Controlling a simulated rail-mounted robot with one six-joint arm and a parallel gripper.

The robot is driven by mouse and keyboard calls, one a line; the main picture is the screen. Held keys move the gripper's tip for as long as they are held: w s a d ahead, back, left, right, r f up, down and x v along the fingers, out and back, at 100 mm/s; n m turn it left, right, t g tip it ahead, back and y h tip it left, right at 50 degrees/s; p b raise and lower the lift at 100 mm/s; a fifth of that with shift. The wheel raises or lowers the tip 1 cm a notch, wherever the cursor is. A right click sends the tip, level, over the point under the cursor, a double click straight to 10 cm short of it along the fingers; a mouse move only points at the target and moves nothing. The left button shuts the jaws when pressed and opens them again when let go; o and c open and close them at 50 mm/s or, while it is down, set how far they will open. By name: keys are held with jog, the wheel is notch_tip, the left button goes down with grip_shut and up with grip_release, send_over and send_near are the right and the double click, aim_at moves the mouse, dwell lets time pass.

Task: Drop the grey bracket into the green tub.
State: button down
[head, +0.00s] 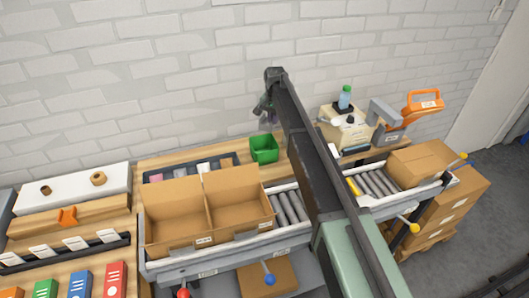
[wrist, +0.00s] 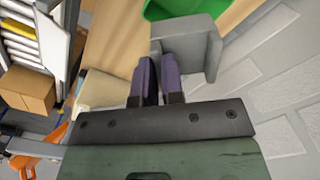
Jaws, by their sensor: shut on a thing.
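The grey bracket (wrist: 198,40) is held in my gripper, between the purple-padded fingers (wrist: 158,68) in the wrist view. It has a wide plate and a block-like arm. The green tub (head: 264,149) stands open on the wooden bench, behind the cardboard box. A green edge of it (wrist: 172,8) shows past the bracket at the top of the wrist view. In the head view my gripper (head: 265,112) is small and partly dark, hanging above the tub and apart from it. The bracket is hard to make out there.
An open two-part cardboard box (head: 207,215) sits on the roller conveyor in front of the tub. A dark tray (head: 190,168) lies left of the tub. A beige box with a bottle (head: 345,97) and an orange-handled tool (head: 423,105) stand to the right. A brick wall (head: 160,60) is close behind.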

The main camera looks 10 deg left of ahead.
notch_tip(320, 180, down, 6)
jog(key=b, duration=0.5)
jog(key=shift+r, duration=0.15)
jog(key=c, duration=1.2)
grip_release()
jog(key=shift+o, duration=0.2)
jog(key=shift+r, duration=0.1)
notch_tip(320, 180, up, 11)
jog(key=p, duration=1.1)
jog(key=shift+f, duration=0.2)
